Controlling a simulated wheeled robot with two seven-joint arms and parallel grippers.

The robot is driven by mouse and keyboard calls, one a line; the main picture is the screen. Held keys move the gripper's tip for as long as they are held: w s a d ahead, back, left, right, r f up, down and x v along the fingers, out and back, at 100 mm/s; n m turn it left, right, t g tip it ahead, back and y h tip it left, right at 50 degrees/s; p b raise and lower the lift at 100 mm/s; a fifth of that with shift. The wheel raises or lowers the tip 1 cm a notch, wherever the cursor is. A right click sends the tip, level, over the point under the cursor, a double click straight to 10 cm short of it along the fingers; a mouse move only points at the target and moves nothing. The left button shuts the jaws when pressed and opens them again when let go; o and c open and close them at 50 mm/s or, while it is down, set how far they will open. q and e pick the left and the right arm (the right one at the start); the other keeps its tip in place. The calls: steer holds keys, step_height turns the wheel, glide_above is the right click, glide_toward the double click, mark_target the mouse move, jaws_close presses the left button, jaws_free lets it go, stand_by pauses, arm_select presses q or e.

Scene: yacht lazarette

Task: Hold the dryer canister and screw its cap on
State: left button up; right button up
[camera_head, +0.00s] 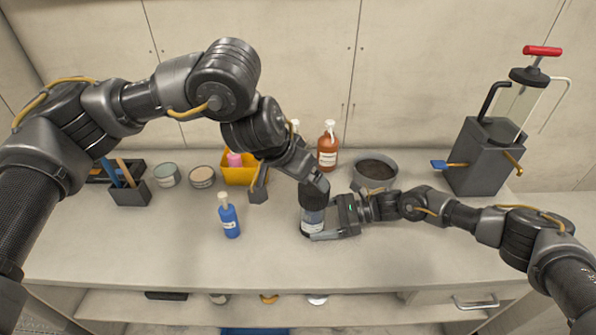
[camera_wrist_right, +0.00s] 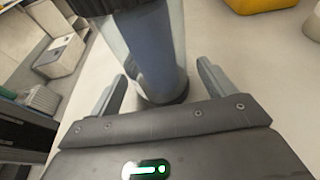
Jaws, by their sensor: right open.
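The dryer canister (camera_head: 312,222), a clear cylinder with blue inside, stands upright on the counter in the head view. It also shows in the right wrist view (camera_wrist_right: 153,55). My right gripper (camera_head: 318,234) is open, low on the canister, with one finger on each side; contact cannot be told. A dark cap-like part (camera_head: 314,196) covers the canister's top; whether it is screwed down cannot be told. My left arm reaches over from the left and ends just above this part. The left gripper's fingers are mostly hidden, so its grip is unclear.
A blue bottle (camera_head: 229,216) stands left of the canister. Behind are a yellow bin (camera_head: 240,176), a brown bottle (camera_head: 328,147) and a dark-filled pot (camera_head: 376,170). A grey pump unit (camera_head: 484,158) stands at right. The front counter is clear.

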steer(key=v, duration=1.1)
